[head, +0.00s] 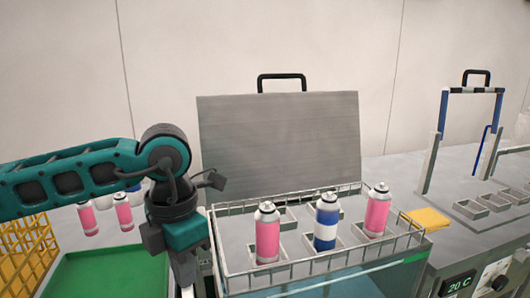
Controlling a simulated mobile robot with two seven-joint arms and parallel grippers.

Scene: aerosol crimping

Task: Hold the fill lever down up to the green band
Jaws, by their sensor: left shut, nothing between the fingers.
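My left gripper (186,272) points down at the left front corner of the wire basket, below my dark wrist. Its fingers are partly hidden and run towards the bottom edge of the picture. They are shut with nothing between them. I cannot make out the fill lever or its green band in the head view; my arm covers part of the area beside the basket. My right gripper is not in view.
A wire basket (318,278) over a tank holds two pink cans (267,238) (376,214) and a blue-white can (326,222). A grey lid (280,135) stands behind. A green tray (95,275), yellow crate (25,250) and more pink cans are left; a blue-sided frame (441,115) is right.

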